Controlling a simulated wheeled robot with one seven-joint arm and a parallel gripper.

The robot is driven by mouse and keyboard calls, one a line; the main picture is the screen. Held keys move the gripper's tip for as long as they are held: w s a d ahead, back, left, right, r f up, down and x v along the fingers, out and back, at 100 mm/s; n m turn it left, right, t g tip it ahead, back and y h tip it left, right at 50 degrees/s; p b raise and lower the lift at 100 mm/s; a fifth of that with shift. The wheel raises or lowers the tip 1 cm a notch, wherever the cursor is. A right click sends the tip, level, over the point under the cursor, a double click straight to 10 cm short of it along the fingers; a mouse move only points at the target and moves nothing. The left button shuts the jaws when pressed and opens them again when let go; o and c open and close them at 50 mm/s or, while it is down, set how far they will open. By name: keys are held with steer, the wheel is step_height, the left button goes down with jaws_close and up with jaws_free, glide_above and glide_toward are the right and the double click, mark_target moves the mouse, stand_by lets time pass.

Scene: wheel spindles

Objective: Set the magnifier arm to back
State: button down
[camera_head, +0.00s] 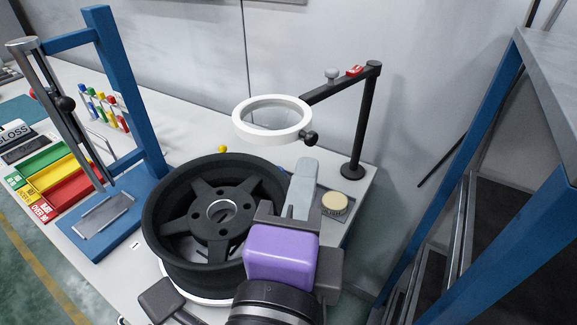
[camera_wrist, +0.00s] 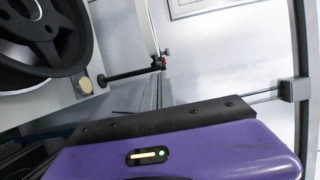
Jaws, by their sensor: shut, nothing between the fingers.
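The magnifier has a white ring lens (camera_head: 272,118), seen beyond and above the wheel in the head view. Its black arm (camera_head: 335,86) runs left and toward me from the top of a black post (camera_head: 366,125), with a red tag and a grey knob on it. A dark knob (camera_head: 309,138) sits at the ring's edge. In the wrist view the ring (camera_wrist: 148,28) shows nearly edge-on and the post (camera_wrist: 130,75) lies sideways. My gripper (camera_head: 307,166), with a purple body, is shut and empty, lower than the lens and apart from it.
A black wheel (camera_head: 219,212) stands close left of my gripper. A cream round button (camera_head: 334,203) is right of it. A blue press frame (camera_head: 130,90) and coloured bins (camera_head: 55,175) are at left. A blue-framed rack (camera_head: 450,170) stands right; the wall is behind.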

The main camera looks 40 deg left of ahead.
steer(key=shift+w+a+p, duration=0.25)
steer(key=shift+w+a, duration=0.2)
steer(key=shift+a, duration=0.4)
steer(key=shift+w+a+p, duration=0.25)
steer(key=shift+w+a, duration=0.15)
steer(key=shift+a, duration=0.4)
steer(key=shift+w+a+p, duration=0.25)
steer(key=shift+w+a, duration=0.2)
steer(key=shift+a, duration=0.4)
